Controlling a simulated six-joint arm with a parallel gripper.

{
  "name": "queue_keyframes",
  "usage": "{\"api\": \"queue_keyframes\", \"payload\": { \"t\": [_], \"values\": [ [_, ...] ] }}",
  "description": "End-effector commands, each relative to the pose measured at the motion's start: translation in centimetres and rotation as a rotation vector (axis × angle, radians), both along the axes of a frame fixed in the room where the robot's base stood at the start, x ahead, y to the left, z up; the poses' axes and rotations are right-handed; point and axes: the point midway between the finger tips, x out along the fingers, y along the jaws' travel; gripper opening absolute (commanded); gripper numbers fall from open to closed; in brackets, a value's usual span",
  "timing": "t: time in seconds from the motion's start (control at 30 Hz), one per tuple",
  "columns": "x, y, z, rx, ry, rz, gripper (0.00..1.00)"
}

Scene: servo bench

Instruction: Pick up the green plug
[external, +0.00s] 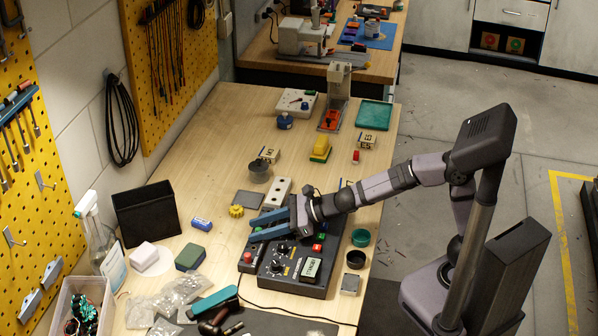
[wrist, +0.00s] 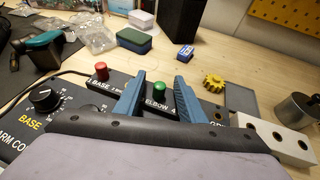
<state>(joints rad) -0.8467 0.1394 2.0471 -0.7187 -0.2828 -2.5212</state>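The green plug (wrist: 159,88) stands upright in the dark socket strip (wrist: 121,83) beside the word ELBOW. A red plug (wrist: 101,71) stands in the same strip by the word BASE; it also shows in the external view (external: 248,257). My gripper (wrist: 158,77) is open, its two blue fingers on either side of the green plug, with visible gaps to both. I cannot tell how far the fingertips are above the strip.
The black control box (external: 302,284) with knobs lies right beside the strip. A black bin (external: 147,211) stands farther left.

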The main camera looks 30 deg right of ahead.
Motion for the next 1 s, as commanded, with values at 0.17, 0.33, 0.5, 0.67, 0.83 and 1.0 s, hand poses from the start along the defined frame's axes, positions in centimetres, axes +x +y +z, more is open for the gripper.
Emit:
{"api": "queue_keyframes", "payload": {
  "t": [0.17,0.33,0.5,0.67,0.83,1.0],
  "values": [
    [0.24,0.47,-0.23,0.000,0.001,0.000,0.36],
    [0.23,0.45,-0.20,0.001,0.000,0.000,0.36],
    [0.23,0.44,-0.19,0.000,0.001,0.000,0.00],
    [0.23,0.43,-0.18,0.001,0.000,0.000,0.00],
    [0.23,0.42,-0.12,0.001,0.000,0.000,0.00],
    [0.23,0.44,0.46,0.001,-0.001,0.001,0.00]
  ]
}}
